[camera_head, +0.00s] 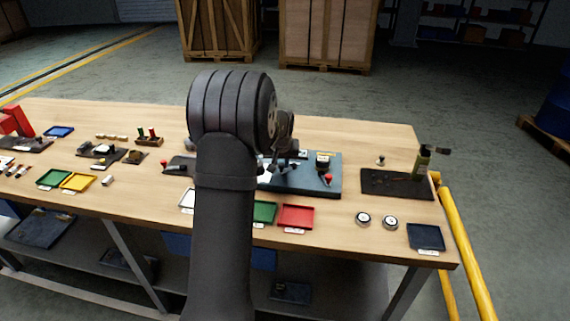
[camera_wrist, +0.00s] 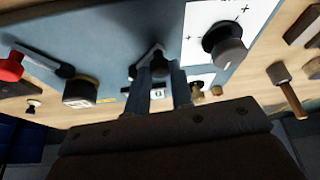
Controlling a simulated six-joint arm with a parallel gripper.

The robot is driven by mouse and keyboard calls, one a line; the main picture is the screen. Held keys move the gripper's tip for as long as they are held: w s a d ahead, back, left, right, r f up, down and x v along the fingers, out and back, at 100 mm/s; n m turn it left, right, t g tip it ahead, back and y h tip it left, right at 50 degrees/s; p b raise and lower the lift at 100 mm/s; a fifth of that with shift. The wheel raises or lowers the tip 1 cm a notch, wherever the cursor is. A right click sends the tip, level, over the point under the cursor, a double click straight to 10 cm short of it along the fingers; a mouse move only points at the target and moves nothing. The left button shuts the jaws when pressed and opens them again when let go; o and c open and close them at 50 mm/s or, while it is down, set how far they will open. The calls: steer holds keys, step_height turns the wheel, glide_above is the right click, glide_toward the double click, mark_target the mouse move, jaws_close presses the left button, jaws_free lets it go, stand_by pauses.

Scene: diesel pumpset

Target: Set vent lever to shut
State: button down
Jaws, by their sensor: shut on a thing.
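The pumpset's blue-grey base plate (camera_head: 305,185) lies on the bench, partly behind my arm. It also fills the upper middle of the wrist view (camera_wrist: 120,35). In the wrist view, my gripper (camera_wrist: 161,78) points at the plate. Its two fingers close around a small dark knob, which I take to be the vent lever (camera_wrist: 160,66). A short grey bar (camera_wrist: 146,56) shows beside the knob. The lever's set position cannot be read. In the head view, my arm hides the fingers and the lever.
In the wrist view, a red-knobbed lever (camera_wrist: 11,67) and a black-capped fitting (camera_wrist: 80,93) stand left. A dark round knob (camera_wrist: 223,46) stands right on a white card. In the head view, green (camera_head: 264,212) and red (camera_head: 296,216) trays lie in front of the plate.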

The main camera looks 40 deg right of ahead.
steer(key=w+m+h, duration=0.1)
steer(key=w+m, duration=0.1)
steer(key=m, duration=0.1)
steer(key=shift+g, duration=0.4)
steer(key=shift+w+d+m+g+h, duration=0.1)
steer(key=shift+w+m+g+h, duration=0.2)
steer(key=shift+m, duration=0.45)
steer(key=shift+w+d+m+g, duration=0.1)
steer(key=shift+w+m, duration=0.25)
steer(key=shift+m, duration=0.4)
steer(key=c, duration=1.3)
jaws_free()
steer(key=shift+o, duration=0.2)
steer(key=v, duration=1.7)
steer(key=shift+r, duration=0.25)
steer(key=shift+w, duration=0.15)
